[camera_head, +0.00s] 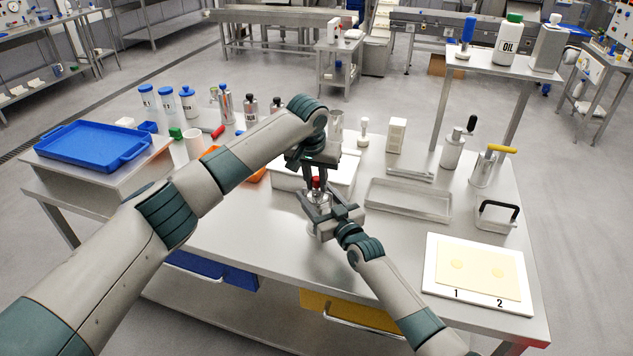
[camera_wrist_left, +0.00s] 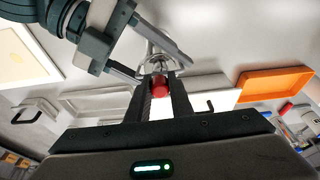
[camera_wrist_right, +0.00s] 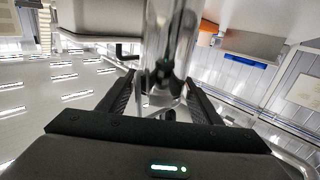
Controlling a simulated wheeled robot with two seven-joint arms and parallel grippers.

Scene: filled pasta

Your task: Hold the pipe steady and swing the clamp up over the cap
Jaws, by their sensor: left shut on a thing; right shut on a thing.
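A shiny steel pipe (camera_wrist_right: 172,42) stands between the fingers of my right gripper (camera_wrist_right: 165,90). In the head view my right gripper (camera_head: 332,212) grips it from the front right, above the table. My left gripper (camera_head: 317,172) reaches down from above and is shut on a small red grip (camera_head: 317,183), which looks like part of the clamp. The red grip shows between the fingertips in the left wrist view (camera_wrist_left: 160,86), with bright metal wire parts of the clamp (camera_wrist_left: 157,58) just beyond. The cap cannot be made out; my grippers hide much of the assembly.
A white box (camera_head: 345,170) stands behind my grippers. A steel tray (camera_head: 408,212) and a white board (camera_head: 478,305) with a pasta sheet lie to the right. Several bottles, a blue tray (camera_head: 92,146) and an orange tray (camera_wrist_left: 275,83) are at the left and back. The front middle table is clear.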

